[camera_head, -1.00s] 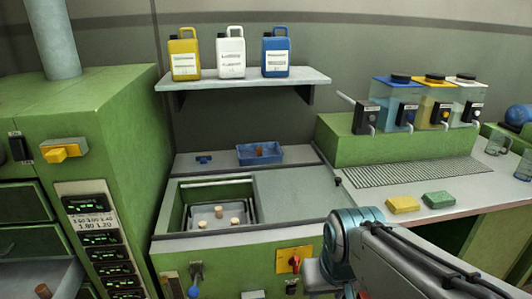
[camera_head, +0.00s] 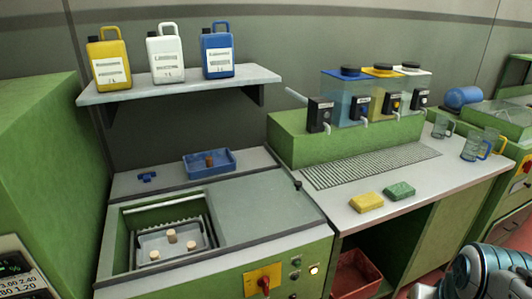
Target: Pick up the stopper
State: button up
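Several cork stoppers show. Pale stoppers, one of them here (camera_head: 172,236), stand in a grey tray (camera_head: 150,243) inside the open green well at the lower left. A browner stopper (camera_head: 210,160) stands in a blue tray (camera_head: 226,166) on the ledge behind the well. Part of my arm shows at the bottom right corner, well apart from all the stoppers. My gripper itself is out of the picture, so its fingers cannot be seen.
A shelf (camera_head: 182,84) with yellow, white and blue jugs overhangs the ledge. To the right, a grey counter (camera_head: 345,219) bears a yellow sponge (camera_head: 367,200) and a green sponge (camera_head: 399,190). Dispensers stand behind. A red bin (camera_head: 357,274) sits below the counter.

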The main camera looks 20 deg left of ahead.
aim_at(208, 160)
jog(key=i, duration=0.75)
jog(key=u, duration=1.4)
jog(key=i, duration=0.5)
